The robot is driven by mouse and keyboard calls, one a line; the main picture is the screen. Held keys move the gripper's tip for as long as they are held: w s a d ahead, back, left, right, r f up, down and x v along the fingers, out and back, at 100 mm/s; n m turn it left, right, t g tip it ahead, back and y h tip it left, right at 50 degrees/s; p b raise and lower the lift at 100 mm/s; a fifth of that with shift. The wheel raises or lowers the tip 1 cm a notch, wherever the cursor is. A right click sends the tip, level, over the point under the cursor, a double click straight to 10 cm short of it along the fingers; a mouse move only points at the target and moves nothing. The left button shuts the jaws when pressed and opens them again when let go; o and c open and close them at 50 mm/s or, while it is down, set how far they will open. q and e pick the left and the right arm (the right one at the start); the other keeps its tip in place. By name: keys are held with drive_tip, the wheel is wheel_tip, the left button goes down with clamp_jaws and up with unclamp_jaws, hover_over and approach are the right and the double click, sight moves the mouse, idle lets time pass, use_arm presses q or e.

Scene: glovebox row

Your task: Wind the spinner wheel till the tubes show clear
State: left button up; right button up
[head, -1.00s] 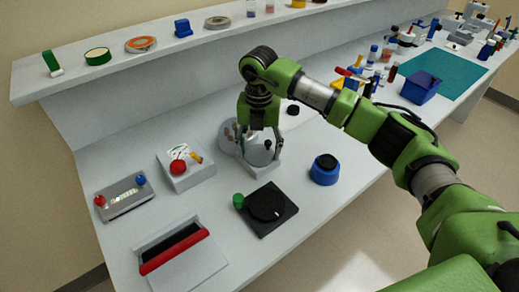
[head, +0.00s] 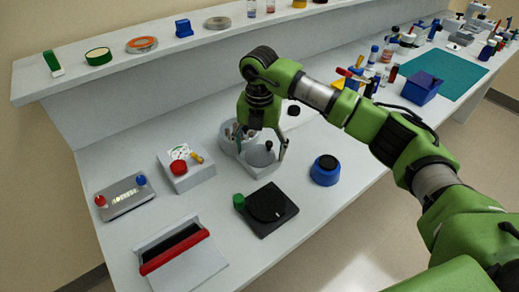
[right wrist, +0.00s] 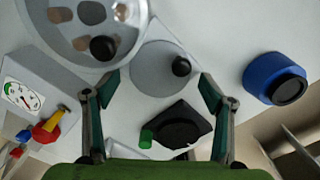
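The spinner is a grey unit under my right gripper in the head view. In the right wrist view its flat round wheel (right wrist: 152,78) has a black crank knob (right wrist: 181,67) on its right part. A larger pale round drum (right wrist: 143,12) is partly cut off at the top, with several brownish and grey oval tube spots inside and a black knob on its rim. My right gripper (head: 260,150) is open above the unit; in the right wrist view its fingers (right wrist: 160,92) stand wide on either side of the wheel, apart from the knob. My left gripper is out of view.
A black square plate with a dial (head: 268,205), a blue round jar (head: 325,170) and a gauge box with a red knob (head: 187,165) stand close around. A grey box with red and blue knobs (head: 125,195) and a red-edged tray (head: 180,255) lie at left.

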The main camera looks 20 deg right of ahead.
sight(260, 155)
wheel_tip(260, 155, up, 12)
idle(0.6)
